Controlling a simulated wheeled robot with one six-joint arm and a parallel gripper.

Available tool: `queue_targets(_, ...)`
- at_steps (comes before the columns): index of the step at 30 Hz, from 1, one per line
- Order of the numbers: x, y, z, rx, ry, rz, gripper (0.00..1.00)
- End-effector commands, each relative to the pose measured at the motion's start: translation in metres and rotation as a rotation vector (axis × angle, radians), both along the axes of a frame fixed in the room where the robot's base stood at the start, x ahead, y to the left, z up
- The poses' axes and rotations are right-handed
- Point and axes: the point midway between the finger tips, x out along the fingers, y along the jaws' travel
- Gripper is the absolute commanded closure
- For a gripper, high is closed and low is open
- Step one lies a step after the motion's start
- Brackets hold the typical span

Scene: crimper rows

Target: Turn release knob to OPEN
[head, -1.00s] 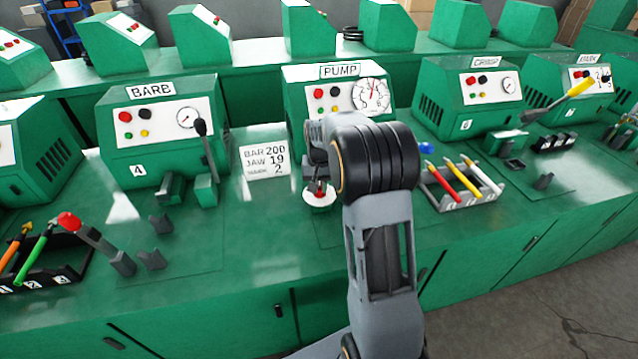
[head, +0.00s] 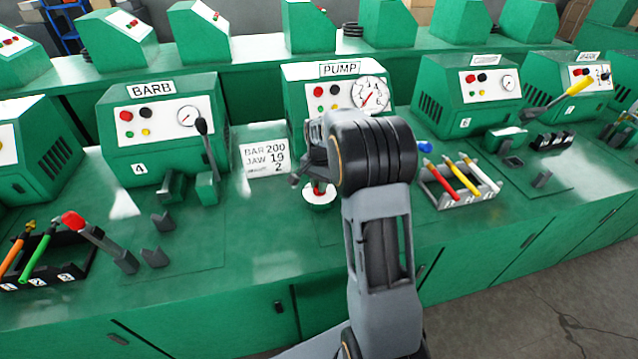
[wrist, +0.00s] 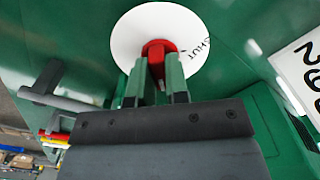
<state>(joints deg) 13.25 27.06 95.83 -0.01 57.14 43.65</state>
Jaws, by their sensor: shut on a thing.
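The red release knob (wrist: 158,47) sits on a round white dial plate (wrist: 195,32) in the wrist view. The word SHUT is readable at the plate's right side; no OPEN mark is visible, and part of the plate is hidden. My gripper (wrist: 157,76) is shut on the knob, one finger on each side. In the head view the knob and white plate (head: 320,199) show small below my wrist, in front of the PUMP machine (head: 298,98). My arm hides part of that machine.
A dark lever (wrist: 65,100) lies left in the wrist view. A sign reading BAR 200, JAW 19 (head: 265,158) stands left of the plate. A rack of colored handles (head: 462,199) is to the right, and the BARB machine (head: 160,165) to the left.

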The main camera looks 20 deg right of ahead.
Motion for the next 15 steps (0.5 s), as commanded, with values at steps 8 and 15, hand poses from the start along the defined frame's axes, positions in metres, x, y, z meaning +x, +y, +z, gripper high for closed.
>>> queue_targets(8,0.0008,0.0,0.0009,0.0,-0.004,-0.01,1.0)
queue_targets(15,0.0008,0.0,0.0009,0.0,-0.004,-0.01,0.79)
